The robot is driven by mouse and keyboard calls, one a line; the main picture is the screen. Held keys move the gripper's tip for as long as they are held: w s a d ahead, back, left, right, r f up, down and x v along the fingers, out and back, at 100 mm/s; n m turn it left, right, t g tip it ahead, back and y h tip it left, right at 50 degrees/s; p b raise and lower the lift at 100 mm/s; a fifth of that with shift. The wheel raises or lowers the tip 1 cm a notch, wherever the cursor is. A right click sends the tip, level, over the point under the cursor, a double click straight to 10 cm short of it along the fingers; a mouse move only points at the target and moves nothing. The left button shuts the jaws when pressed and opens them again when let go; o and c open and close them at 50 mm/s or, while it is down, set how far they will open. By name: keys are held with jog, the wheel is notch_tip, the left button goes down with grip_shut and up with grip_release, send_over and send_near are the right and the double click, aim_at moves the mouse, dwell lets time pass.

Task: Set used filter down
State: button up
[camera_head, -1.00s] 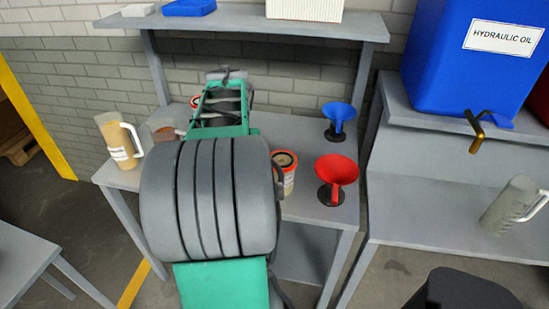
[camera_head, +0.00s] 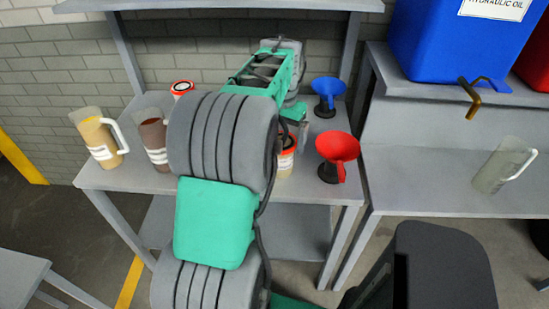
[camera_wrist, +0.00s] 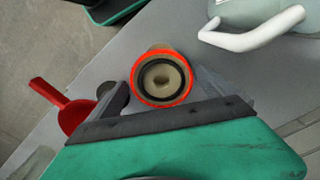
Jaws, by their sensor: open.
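The used filter, a canister with an orange-red rim and a tan, dirty-looking top, stands upright on the grey bench (camera_head: 110,178). In the head view the filter (camera_head: 285,163) is left of the red funnel and partly hidden by my arm. In the wrist view the filter (camera_wrist: 162,78) shows end-on, between the spread fingers of my gripper (camera_wrist: 168,90). The fingers look apart from its rim, and nothing is held. In the head view my gripper is mostly hidden behind my arm, just above the filter.
A red funnel (camera_head: 338,150) and a blue funnel (camera_head: 328,92) stand to the right. Another red-rimmed canister (camera_head: 182,87) is at the back. Jugs of tan (camera_head: 99,138) and brown fluid (camera_head: 153,138) are on the left. A shelf (camera_head: 220,5) overhangs the bench.

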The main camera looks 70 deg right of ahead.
notch_tip(320, 180, down, 6)
jog(key=shift+w+f+p, duration=0.15)
jog(key=shift+f+p, duration=0.05)
jog(key=shift+p, duration=0.25)
jog(key=shift+c, duration=0.4)
jog(key=c, duration=2)
jog(key=shift+r, duration=0.15)
